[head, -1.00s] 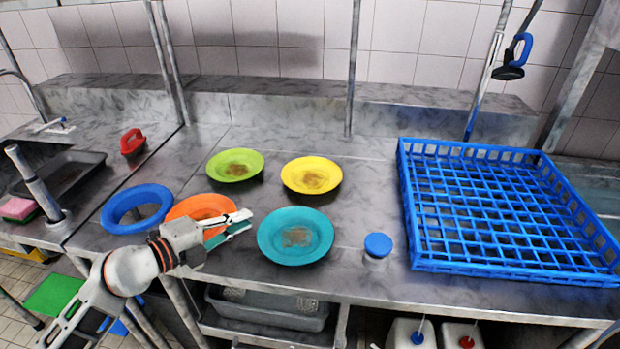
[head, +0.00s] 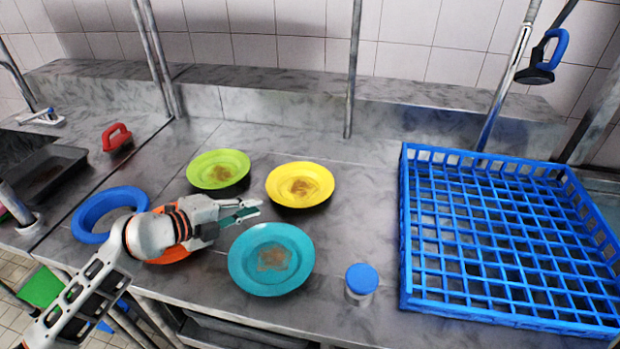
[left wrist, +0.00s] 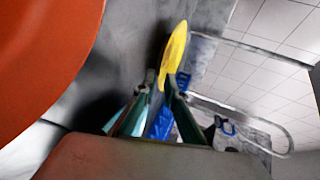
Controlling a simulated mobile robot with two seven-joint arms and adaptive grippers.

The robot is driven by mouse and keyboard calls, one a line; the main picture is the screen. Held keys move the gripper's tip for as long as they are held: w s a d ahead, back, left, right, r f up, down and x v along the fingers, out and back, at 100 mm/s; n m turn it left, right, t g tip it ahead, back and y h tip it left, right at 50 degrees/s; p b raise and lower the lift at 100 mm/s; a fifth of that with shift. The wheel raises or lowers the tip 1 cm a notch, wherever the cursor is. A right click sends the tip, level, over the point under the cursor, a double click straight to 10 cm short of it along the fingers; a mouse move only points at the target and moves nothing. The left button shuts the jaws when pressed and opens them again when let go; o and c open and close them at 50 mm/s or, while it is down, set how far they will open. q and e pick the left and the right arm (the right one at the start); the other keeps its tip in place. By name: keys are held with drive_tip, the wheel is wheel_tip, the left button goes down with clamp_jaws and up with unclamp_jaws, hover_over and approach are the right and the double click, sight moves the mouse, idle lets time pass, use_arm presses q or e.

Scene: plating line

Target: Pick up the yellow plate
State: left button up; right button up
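The yellow plate (head: 300,172) lies on the steel counter with a brown smear in its middle. It also shows nearly edge-on beyond the fingertips in the left wrist view (left wrist: 175,48). My left gripper (head: 256,208) is to the left of and nearer than the yellow plate, apart from it, between the green and teal plates. Its fingers have a gap between them with nothing held. My left gripper also shows in the left wrist view (left wrist: 160,85). My right gripper is out of view.
A green plate (head: 219,165) and a teal plate (head: 270,259) flank my left gripper. An orange plate (head: 172,255) is mostly hidden under my arm.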

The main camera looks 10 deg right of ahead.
sight(274, 198)
use_arm(q)
drive_tip(key=shift+x, duration=0.95)
drive_tip(key=shift+w+r+p+x, duration=0.1)
drive_tip(key=shift+p+x, duration=0.05)
drive_tip(key=shift+x, duration=1.45)
drive_tip(key=shift+w+r+p+x, duration=0.1)
drive_tip(key=shift+w+p+x, duration=0.05)
drive_tip(key=shift+x, duration=1.45)
drive_tip(key=shift+a, duration=0.1)
clamp_jaws()
drive_tip(key=shift+r, duration=0.1)
